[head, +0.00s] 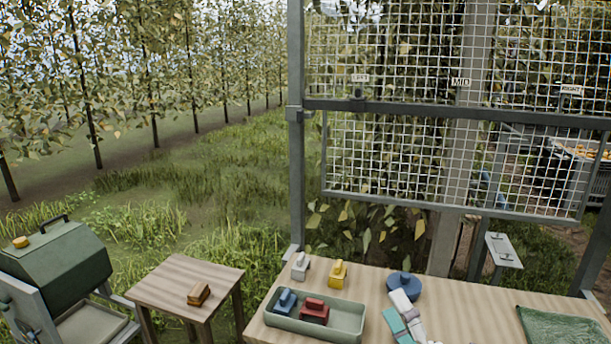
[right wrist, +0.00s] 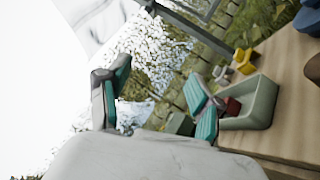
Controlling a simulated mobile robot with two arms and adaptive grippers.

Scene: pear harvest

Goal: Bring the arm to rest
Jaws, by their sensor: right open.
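My right gripper (head: 404,318) is at the lower middle of the head view, over the wooden table (head: 463,294). In the right wrist view its two teal-padded fingers (right wrist: 157,88) stand well apart, with nothing between them. It is open and empty. In the head view it appears just right of the grey-green tray (head: 345,330) and in front of a blue round object (head: 403,286). I cannot tell its exact height above the table. My left gripper is not in view.
The tray holds a blue block (head: 286,302) and a red block (head: 314,311). A grey block (head: 301,266) and a yellow block (head: 338,274) stand behind it. A green mat (head: 565,326) lies at right. A wire mesh frame (head: 450,110) rises behind the table. A small side table (head: 185,275) stands left.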

